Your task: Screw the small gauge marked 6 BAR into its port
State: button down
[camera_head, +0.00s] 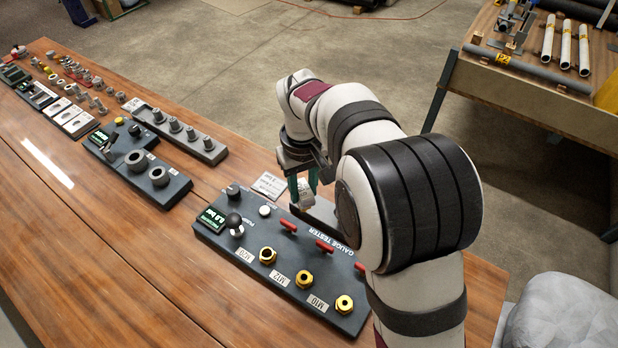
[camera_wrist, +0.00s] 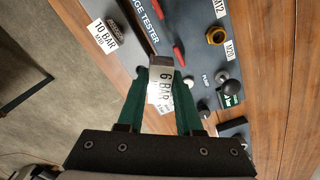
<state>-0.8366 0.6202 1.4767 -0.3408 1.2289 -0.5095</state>
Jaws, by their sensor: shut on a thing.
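My gripper (camera_head: 303,188) is shut on a small pale metallic thing, the gauge (camera_head: 306,196), just above the back edge of the gauge tester. In the wrist view my green fingers (camera_wrist: 162,76) close on its grey body (camera_wrist: 160,66). The dark gauge tester (camera_head: 225,232) has brass ports marked M20 (camera_head: 268,255), M12 (camera_head: 304,279) and M10 (camera_head: 344,304), all empty. The gauge's thread is hidden.
A 10 BAR card (camera_wrist: 103,37) lies beside a dark gauge (camera_wrist: 117,30) behind the tester. Red handles (camera_head: 289,225), a black ball knob (camera_head: 234,220) and a display (camera_head: 212,217) stand on the tester. Fittings and holders fill the table's far left; the front is clear.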

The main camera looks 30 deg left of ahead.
jog(key=s+d+r+m, duration=0.2)
jog(key=s+d+m, duration=0.5)
jog(key=s+m, duration=0.4)
jog(key=shift+m, duration=0.3)
jog(key=shift+d+f, duration=0.15)
jog(key=shift+f, duration=2)
jog(key=shift+f, duration=1.65)
jog(key=m, duration=0.6)
jog(key=m, duration=0.6)
jog(key=m, duration=0.6)
